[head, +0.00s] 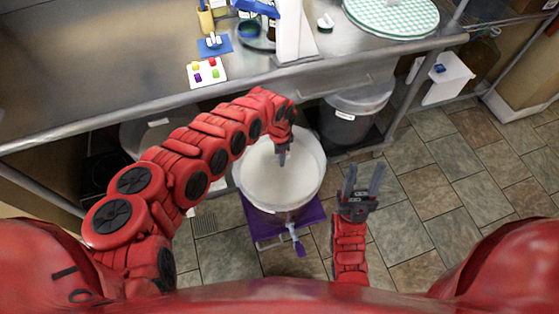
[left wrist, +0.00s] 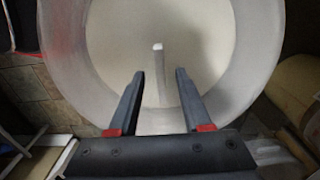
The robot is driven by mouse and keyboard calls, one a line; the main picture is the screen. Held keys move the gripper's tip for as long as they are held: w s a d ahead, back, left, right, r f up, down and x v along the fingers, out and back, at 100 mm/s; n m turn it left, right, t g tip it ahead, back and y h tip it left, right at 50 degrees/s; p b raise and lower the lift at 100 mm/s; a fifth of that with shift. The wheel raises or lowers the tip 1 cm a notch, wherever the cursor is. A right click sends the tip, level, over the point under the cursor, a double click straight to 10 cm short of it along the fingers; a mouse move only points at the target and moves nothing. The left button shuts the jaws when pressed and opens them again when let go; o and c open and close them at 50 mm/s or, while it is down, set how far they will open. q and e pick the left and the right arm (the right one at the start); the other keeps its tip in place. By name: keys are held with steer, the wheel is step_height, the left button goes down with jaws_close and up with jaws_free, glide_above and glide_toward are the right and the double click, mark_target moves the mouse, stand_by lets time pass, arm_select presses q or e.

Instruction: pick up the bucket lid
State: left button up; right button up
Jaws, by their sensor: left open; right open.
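A white bucket (head: 281,212) stands on a purple stand below the counter's front edge in the head view. A pale, round, cream surface, which looks like the bucket lid (head: 272,184), lies inside its rim. The lid fills the left wrist view (left wrist: 205,45), ringed by the bucket's translucent wall (left wrist: 262,45). A narrow pale bar, apparently the lid's handle (left wrist: 160,75), shows between the fingertips of my left gripper (head: 282,157). The left gripper is open, pointing down over the lid; contact cannot be told. My right gripper (head: 363,182) is open and empty, right of the bucket.
A steel counter (head: 110,75) runs behind the bucket, holding a white card with colored pieces (head: 206,73) and a green-white round mat (head: 392,14). A lidless-looking grey bucket (head: 345,125) stands under it. The purple stand (head: 262,232) has a spigot in front. Tiled floor (head: 440,200) is free at right.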

arm_select(q)
steer(key=shift+c, duration=0.3)
jaws_close()
stand_by(1.1)
